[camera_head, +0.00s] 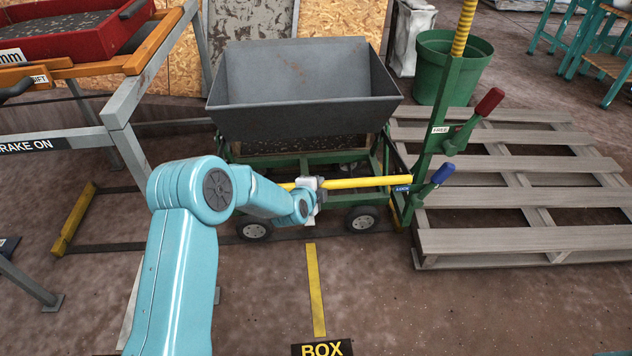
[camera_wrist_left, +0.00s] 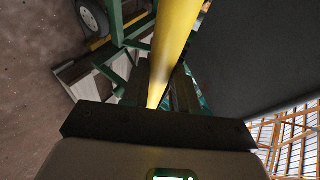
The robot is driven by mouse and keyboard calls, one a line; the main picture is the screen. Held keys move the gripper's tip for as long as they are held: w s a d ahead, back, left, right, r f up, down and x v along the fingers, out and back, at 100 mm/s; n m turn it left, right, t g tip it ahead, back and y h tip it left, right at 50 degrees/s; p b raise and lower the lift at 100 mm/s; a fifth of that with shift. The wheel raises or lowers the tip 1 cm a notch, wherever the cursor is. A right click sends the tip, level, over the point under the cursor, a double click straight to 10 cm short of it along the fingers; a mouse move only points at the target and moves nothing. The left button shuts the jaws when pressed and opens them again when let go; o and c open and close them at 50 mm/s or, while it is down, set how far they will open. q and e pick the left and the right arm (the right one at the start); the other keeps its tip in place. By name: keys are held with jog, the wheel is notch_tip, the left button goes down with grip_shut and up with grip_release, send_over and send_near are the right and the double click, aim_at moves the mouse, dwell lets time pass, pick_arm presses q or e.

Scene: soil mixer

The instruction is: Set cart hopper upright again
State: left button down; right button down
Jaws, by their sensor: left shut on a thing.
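The grey cart hopper (camera_head: 305,117) sits on the green wheeled cart frame (camera_head: 345,215); its open top faces up and towards me. A yellow bar (camera_head: 365,182) runs across the front of the cart below the hopper. My left gripper (camera_head: 308,185) is shut on this bar, left of its middle. In the left wrist view the yellow bar (camera_wrist_left: 173,45) passes between the dark fingers, with the hopper's dark wall (camera_wrist_left: 255,60) to the right. The gripper's fingertips are partly hidden in the head view. My right gripper is not in view.
A green post with a red-handled lever (camera_head: 488,102) and a blue-handled lever (camera_head: 442,173) stands at the cart's right. Wooden pallets (camera_head: 520,195) lie beyond it. A grey frame (camera_head: 118,115) with a red tray (camera_head: 75,32) stands left. The floor in front is clear.

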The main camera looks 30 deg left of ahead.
pick_arm(q)
jog(key=shift+s+d+f+b, duration=0.1)
jog(key=shift+s+f+b, duration=0.15)
jog(key=shift+f, duration=0.35)
jog(key=shift+s+f+b, duration=0.1)
jog(key=shift+s+f, duration=0.15)
jog(key=shift+f, duration=0.35)
jog(key=c, duration=0.9)
grip_release()
jog(key=shift+w+f, duration=0.1)
jog(key=shift+f, duration=0.15)
jog(key=shift+o, duration=0.2)
jog(key=shift+r, duration=0.1)
jog(key=p+v, duration=0.5)
jog(key=v, duration=1.1)
jog(key=shift+r, duration=0.5)
